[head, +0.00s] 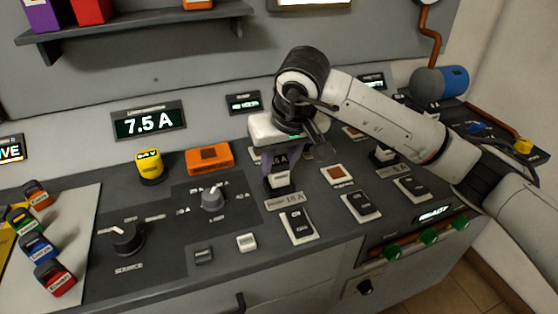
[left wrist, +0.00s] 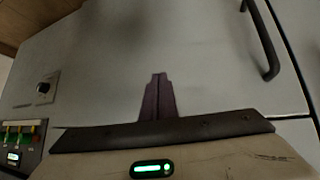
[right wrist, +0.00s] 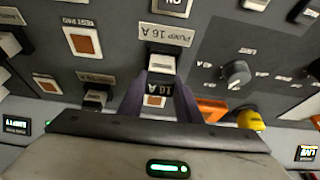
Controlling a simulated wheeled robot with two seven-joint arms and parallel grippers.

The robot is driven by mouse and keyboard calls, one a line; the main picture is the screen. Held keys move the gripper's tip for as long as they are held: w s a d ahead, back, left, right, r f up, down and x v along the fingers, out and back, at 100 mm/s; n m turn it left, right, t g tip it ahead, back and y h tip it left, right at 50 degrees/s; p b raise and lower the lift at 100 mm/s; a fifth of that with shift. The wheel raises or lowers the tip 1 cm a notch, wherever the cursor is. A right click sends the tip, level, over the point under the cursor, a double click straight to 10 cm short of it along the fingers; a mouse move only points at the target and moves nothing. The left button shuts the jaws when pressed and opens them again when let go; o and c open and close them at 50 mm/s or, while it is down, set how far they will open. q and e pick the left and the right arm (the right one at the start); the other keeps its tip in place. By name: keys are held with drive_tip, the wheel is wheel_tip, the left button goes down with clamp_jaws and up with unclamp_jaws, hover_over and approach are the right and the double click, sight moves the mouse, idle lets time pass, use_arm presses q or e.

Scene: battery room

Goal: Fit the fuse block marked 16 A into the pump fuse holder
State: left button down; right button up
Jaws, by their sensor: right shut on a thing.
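The fuse block marked 16 A (right wrist: 163,64) has a white end and a dark face with part of its marking showing. My right gripper (right wrist: 161,82) is shut on it, one purple finger on each side. In the head view the block (head: 280,181) is upright, low at the console top, just behind the pump label plate (head: 284,201); this plate reads PUMP 16 A in the right wrist view (right wrist: 165,35). The pump fuse holder is hidden under the block, and I cannot tell how deep the block sits. My left gripper (left wrist: 157,78) is shut and empty, before the cabinet front.
Similar blocks stand nearby, one to the right (head: 383,155). Rocker switches (head: 297,226) lie in front, and an orange box (head: 209,158) and selector knob (head: 212,198) to the left. Several coloured blocks (head: 48,277) lie at the far left. A cabinet handle (left wrist: 262,40) is near my left gripper.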

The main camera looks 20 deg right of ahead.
drive_tip(key=shift+s+b, duration=0.1)
drive_tip(key=shift+b, duration=0.2)
idle(0.9)
drive_tip(key=shift+f+b, duration=0.55)
drive_tip(key=shift+f, duration=0.1)
drive_tip(key=o, duration=0.9)
drive_tip(key=shift+r, duration=0.1)
drive_tip(key=p+v, duration=0.5)
drive_tip(key=v, duration=0.6)
drive_tip(key=shift+p, duration=0.3)
